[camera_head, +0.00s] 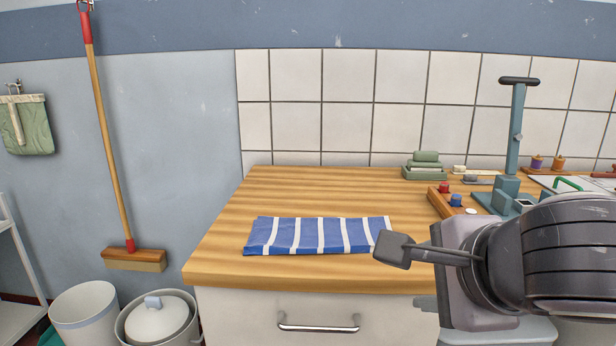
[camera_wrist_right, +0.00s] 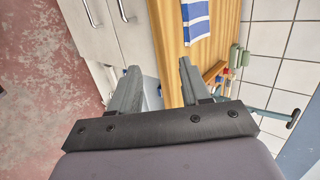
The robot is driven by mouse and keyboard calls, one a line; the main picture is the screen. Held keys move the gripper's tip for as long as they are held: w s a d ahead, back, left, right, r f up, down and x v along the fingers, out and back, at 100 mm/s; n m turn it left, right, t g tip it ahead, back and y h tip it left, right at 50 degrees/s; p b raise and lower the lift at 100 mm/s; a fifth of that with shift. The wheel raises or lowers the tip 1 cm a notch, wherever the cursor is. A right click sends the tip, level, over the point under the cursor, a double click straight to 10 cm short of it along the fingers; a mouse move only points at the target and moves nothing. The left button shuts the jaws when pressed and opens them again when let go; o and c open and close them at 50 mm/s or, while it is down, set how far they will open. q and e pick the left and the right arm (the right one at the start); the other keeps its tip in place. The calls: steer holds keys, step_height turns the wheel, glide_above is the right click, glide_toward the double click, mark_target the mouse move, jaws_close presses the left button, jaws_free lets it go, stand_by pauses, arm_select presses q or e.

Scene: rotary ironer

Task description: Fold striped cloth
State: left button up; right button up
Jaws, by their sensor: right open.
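The striped cloth (camera_head: 308,236), blue with white stripes, lies flat as a narrow rectangular strip near the front edge of the wooden counter (camera_head: 225,262). Its right end is close to a finger of my right gripper (camera_head: 409,277) in the head view, which partly overlaps that corner. The cloth also shows at the top of the right wrist view (camera_wrist_right: 195,18), beyond the fingertips. My right gripper is open, with nothing between its fingers (camera_wrist_right: 158,68), at the counter's front edge. My left gripper is out of view.
A teal lever stand (camera_head: 515,130) and a wooden holder with small knobs (camera_head: 445,203) stand on the counter's right. Green stacked items (camera_head: 424,165) sit at the back. A drawer handle (camera_head: 318,328) projects below the front edge. The counter behind the cloth is clear.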

steer(key=s+a+f+g+y, duration=0.75)
steer(key=s+a+g, duration=0.2)
steer(key=a, duration=0.25)
steer(key=s+a+r+m+g+y, duration=0.45)
steer(key=r+m+y, duration=0.25)
steer(key=y, duration=0.4)
steer(key=w+d+f+m+t, duration=0.1)
steer(key=w+d+m+t, duration=0.25)
steer(key=m+t, duration=0.4)
steer(key=w+d+f+m+t+h, duration=0.1)
steer(key=w+d+f+m+t, duration=0.1)
steer(key=w+m+t, duration=0.55)
steer(key=w+d+f+m+t, duration=0.1)
steer(key=d+m+t, duration=0.3)
steer(key=m, duration=0.5)
steer(key=w+d+f+m+t+h, duration=0.3)
steer(key=f+m+t+h, duration=0.1)
steer(key=f+m+h, duration=0.45)
steer(key=s+d+f+m+g+h, duration=0.3)
steer(key=s+f+m, duration=0.1)
steer(key=f, duration=0.5)
steer(key=s+d+f+m+g+h, duration=0.25)
steer(key=s+f+m, duration=0.25)
steer(key=f, duration=0.4)
steer(key=s+d+f+m+g+h, duration=0.3)
steer(key=s+d+f+m+g, duration=0.1)
steer(key=f, duration=0.5)
step_height(320, 180, up, 10)
steer(key=d+t+p, duration=0.1)
steer(key=p, duration=1.1)
